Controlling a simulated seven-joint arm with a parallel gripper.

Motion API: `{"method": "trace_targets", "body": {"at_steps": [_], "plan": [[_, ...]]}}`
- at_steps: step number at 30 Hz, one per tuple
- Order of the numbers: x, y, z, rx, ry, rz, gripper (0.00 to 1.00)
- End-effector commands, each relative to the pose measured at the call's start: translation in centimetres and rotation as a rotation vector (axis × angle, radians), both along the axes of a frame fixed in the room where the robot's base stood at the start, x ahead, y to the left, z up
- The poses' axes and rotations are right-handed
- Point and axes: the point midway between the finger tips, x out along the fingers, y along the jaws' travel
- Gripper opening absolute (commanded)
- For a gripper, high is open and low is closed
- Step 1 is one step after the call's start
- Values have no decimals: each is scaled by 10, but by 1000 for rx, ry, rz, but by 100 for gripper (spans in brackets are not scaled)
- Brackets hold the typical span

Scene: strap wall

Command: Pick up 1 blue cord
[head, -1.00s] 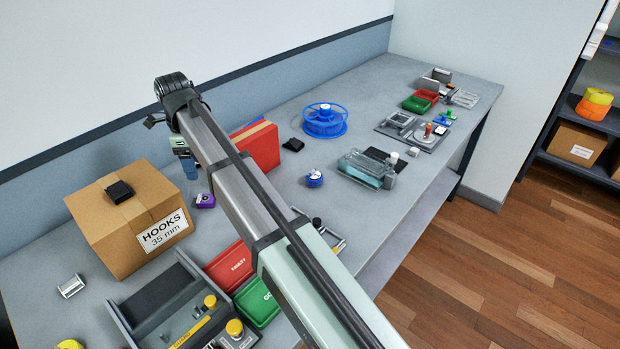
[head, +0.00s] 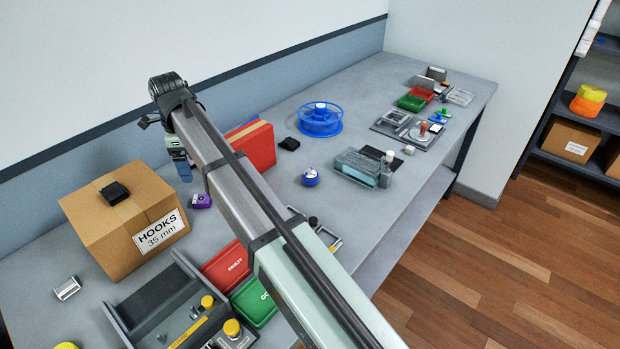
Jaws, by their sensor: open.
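A blue spool (head: 320,120) lies flat on the grey bench, right of the red binder. A smaller blue roll with a pale top (head: 310,178) sits nearer, left of a clear case. I cannot tell which of the two is the blue cord. My gripper (head: 165,122) is at the far end of my arm, above the bench near the wall and behind the cardboard box. It is well left of both blue things and touches neither.
The HOOKS cardboard box (head: 128,222) stands at the left with a black piece on top. A red binder (head: 252,146), a purple item (head: 201,201), red and green bins (head: 226,268) and a clear case (head: 361,168) surround my arm. The bench between roll and spool is clear.

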Motion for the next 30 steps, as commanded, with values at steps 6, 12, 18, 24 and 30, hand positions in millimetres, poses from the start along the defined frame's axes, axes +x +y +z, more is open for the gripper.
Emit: {"method": "trace_targets", "body": {"at_steps": [6, 12, 18, 24, 30], "plan": [[1, 1, 24, 1, -2, 0, 86], [2, 1, 68, 1, -2, 0, 86], [2, 1, 108, 1, -2, 0, 86], [0, -9, 105, -26, -29, 129, 86], [1, -20, 99, -69, -65, 308, 86]]}}
